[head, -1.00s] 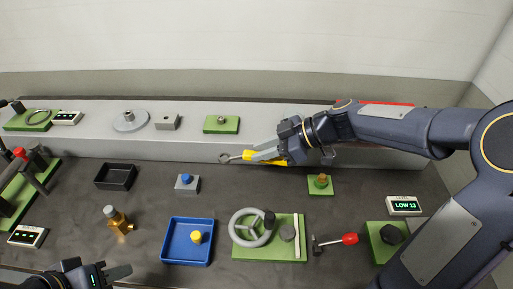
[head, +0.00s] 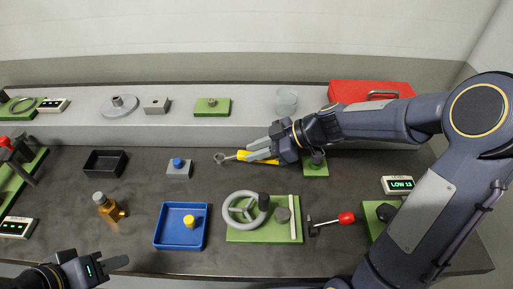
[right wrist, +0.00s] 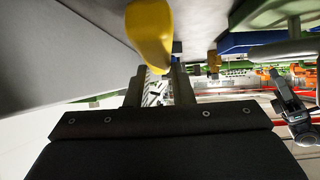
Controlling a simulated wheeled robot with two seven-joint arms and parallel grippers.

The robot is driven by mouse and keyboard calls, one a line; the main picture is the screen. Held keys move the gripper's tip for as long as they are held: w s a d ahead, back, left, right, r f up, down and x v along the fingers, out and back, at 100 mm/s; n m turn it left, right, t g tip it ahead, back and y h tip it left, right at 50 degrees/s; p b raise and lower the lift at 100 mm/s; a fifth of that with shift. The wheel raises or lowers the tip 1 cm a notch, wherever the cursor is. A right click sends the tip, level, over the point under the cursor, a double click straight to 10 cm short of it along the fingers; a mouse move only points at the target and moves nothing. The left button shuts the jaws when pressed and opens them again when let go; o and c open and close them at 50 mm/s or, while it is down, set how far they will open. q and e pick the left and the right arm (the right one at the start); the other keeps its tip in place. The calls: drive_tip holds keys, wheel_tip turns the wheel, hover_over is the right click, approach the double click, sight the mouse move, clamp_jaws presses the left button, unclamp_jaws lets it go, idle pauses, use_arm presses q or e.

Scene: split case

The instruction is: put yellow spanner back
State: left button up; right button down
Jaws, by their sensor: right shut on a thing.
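The yellow spanner (head: 243,155) has a grey ring end and a yellow handle. My right gripper (head: 262,152) is shut on its handle in the head view. The ring end points left, over the dark bench just in front of the grey ledge. I cannot tell whether the spanner touches the bench.
A red case (head: 355,90) and a glass (head: 287,102) stand on the grey ledge (head: 200,127). A green pad (head: 314,171) lies beside my right gripper.

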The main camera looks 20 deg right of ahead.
drive_tip(key=shift+f+b, duration=1.3)
drive_tip(key=shift+b, duration=0.45)
idle(0.6)
drive_tip(key=r+p, duration=0.1)
drive_tip(key=p, duration=0.1)
drive_tip(key=r+g+h+p, duration=0.1)
drive_tip(key=shift+w+a+r+n+p, duration=0.15)
drive_tip(key=shift+w+r+n+p, duration=0.15)
drive_tip(key=shift+r, duration=0.05)
drive_tip(key=shift+f+b, duration=1.35)
drive_tip(key=shift+b, duration=0.3)
drive_tip(key=c, duration=0.7)
unclamp_jaws()
drive_tip(key=shift+r, duration=0.15)
drive_tip(key=shift+v, duration=2.95)
